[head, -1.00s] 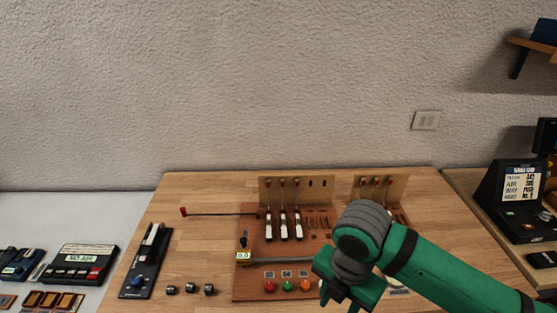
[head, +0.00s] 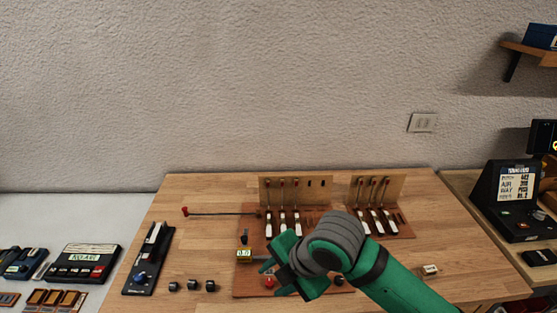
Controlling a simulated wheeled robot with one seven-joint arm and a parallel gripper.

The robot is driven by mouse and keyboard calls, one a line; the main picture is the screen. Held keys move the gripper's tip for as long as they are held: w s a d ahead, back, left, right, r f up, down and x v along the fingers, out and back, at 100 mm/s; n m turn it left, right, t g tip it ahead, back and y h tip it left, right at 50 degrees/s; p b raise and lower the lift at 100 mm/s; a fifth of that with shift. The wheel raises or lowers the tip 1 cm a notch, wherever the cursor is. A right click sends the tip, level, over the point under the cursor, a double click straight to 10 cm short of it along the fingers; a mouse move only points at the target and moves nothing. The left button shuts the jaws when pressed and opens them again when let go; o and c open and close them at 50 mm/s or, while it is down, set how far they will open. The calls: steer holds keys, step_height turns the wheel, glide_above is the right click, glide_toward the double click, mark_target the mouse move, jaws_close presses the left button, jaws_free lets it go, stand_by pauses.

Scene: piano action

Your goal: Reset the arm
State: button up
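My green gripper (head: 275,279) hangs over the front of the wooden piano action model (head: 240,285) on the table. Its fingers look parted, with nothing visible between them. The gripper and grey wrist hide most of the row of coloured buttons; a red button (head: 268,283) still shows at the left. Several white-keyed hammers (head: 282,222) stand upright against the model's back board. A second similar set (head: 375,220) stands to the right.
A red-tipped rod (head: 185,211) sticks out left of the model. Several black knobs (head: 192,285) and a dark slider panel (head: 148,260) lie at the left. A small white-faced block (head: 429,270) lies at the right.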

steer(key=w+a+r+m+t+y, duration=0.4)
steer(key=a+r+m+t+y, duration=0.15)
steer(key=a, duration=0.25)
steer(key=w+a+r+m+t+y, duration=0.4)
steer(key=a+r+m, duration=0.1)
steer(key=a+r, duration=0.25)
steer(key=s+d+f+m+t+h, duration=0.2)
steer(key=s+d+f+m+h, duration=0.15)
steer(key=f+m, duration=0.3)
steer(key=s+d+f+m+t+h, duration=0.2)
steer(key=s+f+m+h, duration=0.3)
steer(key=f, duration=0.3)
steer(key=s+d+f+m+t+h, duration=0.2)
steer(key=s+d+f+m+h, duration=0.15)
steer(key=f+m, duration=0.35)
steer(key=s+d+f+g, duration=0.1)
steer(key=s+d+f, duration=0.1)
steer(key=s, duration=0.6)
steer(key=s+d+f+n+g+h, duration=0.1)
steer(key=s+d+f, duration=0.2)
steer(key=s, duration=0.5)
steer(key=s+d+f+n+g+h, duration=0.1)
steer(key=s+d+f, duration=0.1)
steer(key=s, duration=0.6)
steer(key=shift+d+f, duration=0.15)
steer(key=shift+f, duration=0.4)
